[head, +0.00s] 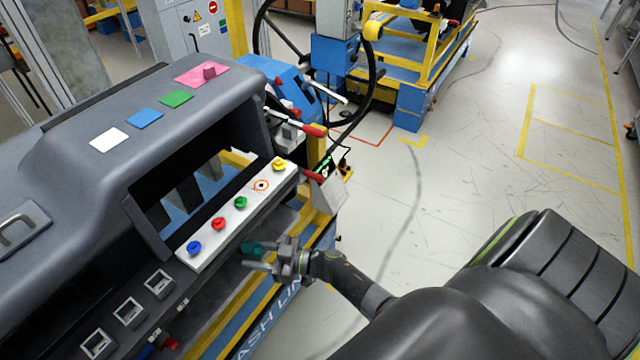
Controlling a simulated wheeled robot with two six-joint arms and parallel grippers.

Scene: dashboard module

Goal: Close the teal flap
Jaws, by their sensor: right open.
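A small teal piece (251,248), which looks like the teal flap, shows below the white button panel on the front of the dashboard module (215,95). My right gripper (262,256) is open, with its fingers pointing left at the teal piece. The fingers overlap the teal piece in the picture and hide part of it. I cannot tell whether they touch it, or how far the flap is swung. My left gripper is not in view.
The white panel (218,243) carries several coloured buttons just above my right gripper. A black steering wheel (372,70) and red-tipped levers (314,130) stand farther back. Square switch sockets (128,312) lie at lower left. The floor (455,190) to the right is clear.

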